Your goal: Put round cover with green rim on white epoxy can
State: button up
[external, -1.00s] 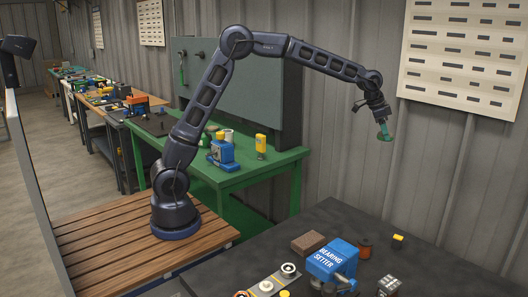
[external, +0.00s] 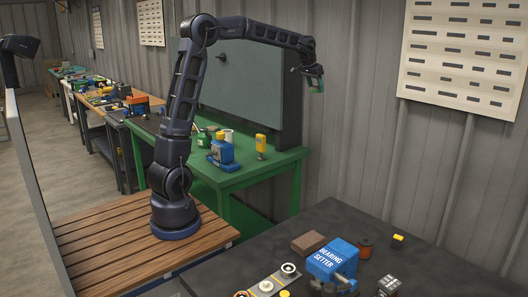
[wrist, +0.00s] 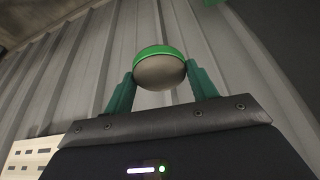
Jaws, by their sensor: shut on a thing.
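My gripper (external: 316,87) is raised in the air, right of the green bench's back board. In the wrist view its green fingers (wrist: 160,88) are shut on the round cover (wrist: 160,71), a grey-beige disc with a bright green rim, held at their tips. In the external view the cover is too small to make out clearly. A small whitish cylinder (external: 228,136) stands at the back of the green bench, behind a blue device; it may be the white epoxy can, but no label is legible. My gripper is well above it and to its right.
The green bench (external: 268,163) also holds a blue device (external: 221,152), a green container (external: 203,140) and a yellow tool (external: 261,145). A grey board (external: 245,85) rises behind it. The dark front table (external: 340,222) holds a blue bearing setter (external: 332,260) and small parts.

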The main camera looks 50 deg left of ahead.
jog(key=s+a+r+n+y, duration=0.1)
jog(key=s+a+r+n, duration=0.15)
jog(key=a, duration=0.75)
jog(key=s+a+r+n+y, duration=0.1)
jog(key=s+a+r+n, duration=0.15)
jog(key=a, duration=0.65)
jog(key=m+h, duration=0.1)
jog(key=m, duration=0.3)
send_over(228, 131)
jog(key=s, duration=0.1)
notch_tip(228, 131, down, 14)
notch_tip(228, 131, down, 20)
jog(key=shift+a+f, duration=0.1)
jog(key=shift+f, duration=0.1)
jog(key=shift+f, duration=0.15)
jog(key=o, duration=1.1)
jog(key=shift+c, duration=0.2)
